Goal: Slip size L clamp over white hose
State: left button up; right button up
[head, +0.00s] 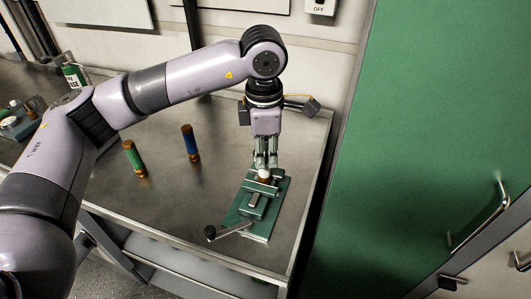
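My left gripper (266,163) points straight down over a green vise (247,224) near the right end of the metal bench. Its two fingers are close together. A small white piece (264,174), possibly the end of the white hose, shows right at the fingertips, above a brownish part at the vise jaws. I cannot tell whether the fingers grip it, stand around it or hold a clamp. No size L clamp can be made out. My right gripper is not in view.
A green cylinder (135,158) and a blue cylinder (190,143) with copper-coloured ends stand on the metal bench (165,205), left of the vise. The vise's crank handle (228,231) sticks out front left. A large green cabinet door (430,120) stands right of the bench.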

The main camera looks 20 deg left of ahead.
pick_arm(q)
jog(key=shift+o, duration=0.7)
jog(key=shift+s+a+f, duration=0.1)
jog(key=shift+s+f, duration=0.25)
jog(key=shift+f, duration=0.4)
jog(key=r, duration=0.3)
jog(key=w+r, duration=0.1)
jog(key=r, duration=0.2)
jog(key=shift+w+r, duration=0.15)
jog(key=shift+w, duration=0.05)
jog(key=r, duration=0.4)
jog(key=s+r, duration=0.1)
jog(key=r, duration=0.2)
jog(key=shift+r, duration=0.1)
jog(key=shift+s, duration=0.1)
